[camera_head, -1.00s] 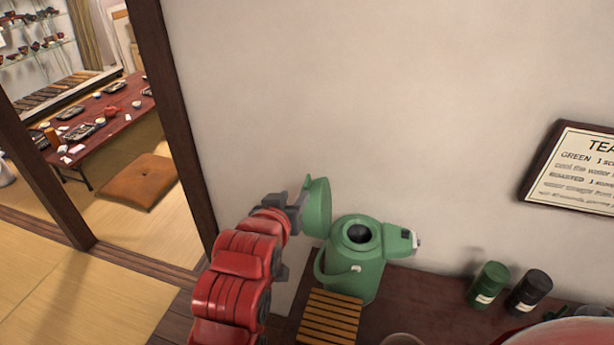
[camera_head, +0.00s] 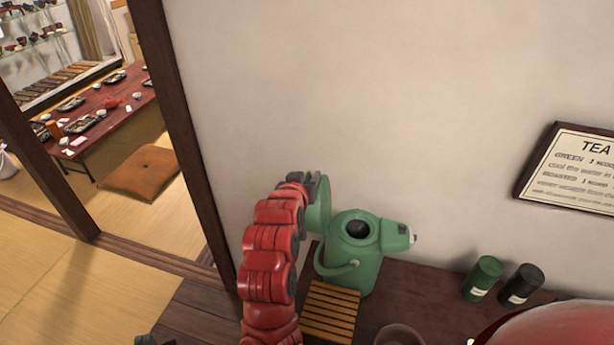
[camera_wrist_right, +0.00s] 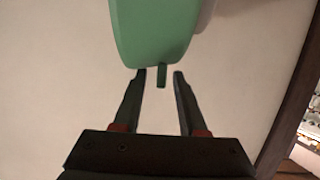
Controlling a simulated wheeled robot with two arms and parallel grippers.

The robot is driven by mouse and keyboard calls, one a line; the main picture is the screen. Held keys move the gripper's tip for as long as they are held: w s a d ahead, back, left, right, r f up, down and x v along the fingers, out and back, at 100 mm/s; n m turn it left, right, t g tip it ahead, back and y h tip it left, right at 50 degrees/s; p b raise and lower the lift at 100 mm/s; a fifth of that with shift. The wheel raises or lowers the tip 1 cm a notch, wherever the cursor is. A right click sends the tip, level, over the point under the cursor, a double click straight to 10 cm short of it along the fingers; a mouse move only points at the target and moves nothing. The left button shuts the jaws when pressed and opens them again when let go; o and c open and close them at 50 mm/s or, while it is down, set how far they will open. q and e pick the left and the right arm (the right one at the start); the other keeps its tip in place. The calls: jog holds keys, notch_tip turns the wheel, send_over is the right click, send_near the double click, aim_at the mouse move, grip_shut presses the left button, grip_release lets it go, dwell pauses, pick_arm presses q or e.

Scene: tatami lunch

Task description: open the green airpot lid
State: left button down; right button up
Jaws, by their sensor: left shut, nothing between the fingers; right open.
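The green airpot (camera_head: 358,275) stands on the dark wooden counter against the wall, with its spout to the right. Its round top opening is uncovered. Its green lid (camera_head: 319,207) stands raised, about upright, on the left side of the opening. My right gripper (camera_head: 318,185) is at the lid's outer left side, partly hidden behind my red arm. In the right wrist view, this gripper (camera_wrist_right: 160,76) is open, with the lid (camera_wrist_right: 155,30) just ahead and a small green tab at the fingertips. Only a dark bit of my left gripper (camera_head: 150,340) shows at the bottom edge; it is shut and empty.
A slatted wooden trivet (camera_head: 330,312) lies in front of the airpot. A green canister (camera_head: 483,278) and a black canister (camera_head: 521,285) stand to the right, near a large red round thing (camera_head: 560,325). A dark door post (camera_head: 185,130) is at the left. The wall is close behind.

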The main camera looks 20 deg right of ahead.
jog(key=shift+c, duration=0.2)
grip_shut()
dwell(0.9)
